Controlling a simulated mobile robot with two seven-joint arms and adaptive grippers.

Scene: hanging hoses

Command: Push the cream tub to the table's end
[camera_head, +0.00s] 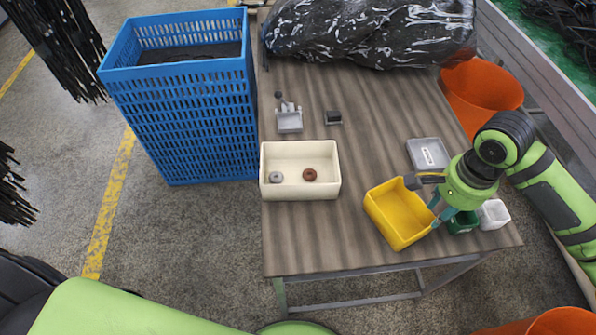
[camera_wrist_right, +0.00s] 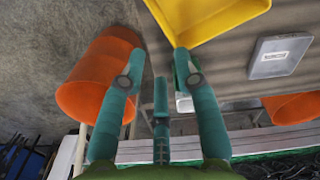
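The cream tub (camera_head: 330,184) stands upright on the table (camera_head: 360,100) at its left edge, left of the middle. A grey ring (camera_head: 276,177) and a brown ring (camera_head: 309,174) lie inside it. My right gripper (camera_head: 439,207) is at the right side of the yellow bin (camera_head: 390,225), well to the right of the cream tub. In the right wrist view its teal fingers (camera_wrist_right: 158,64) are spread with nothing between them, and the yellow bin (camera_wrist_right: 205,18) is just beyond the tips. I cannot tell whether they touch it. The left gripper is not in view.
A blue crate (camera_head: 190,110) stands left of the table. A black-wrapped bundle (camera_head: 370,30) covers the far end. A grey lidded box (camera_head: 428,154), a green cup (camera_head: 462,223) and a white cup (camera_head: 494,214) are near my right gripper. The table between the cream tub and yellow bin is clear.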

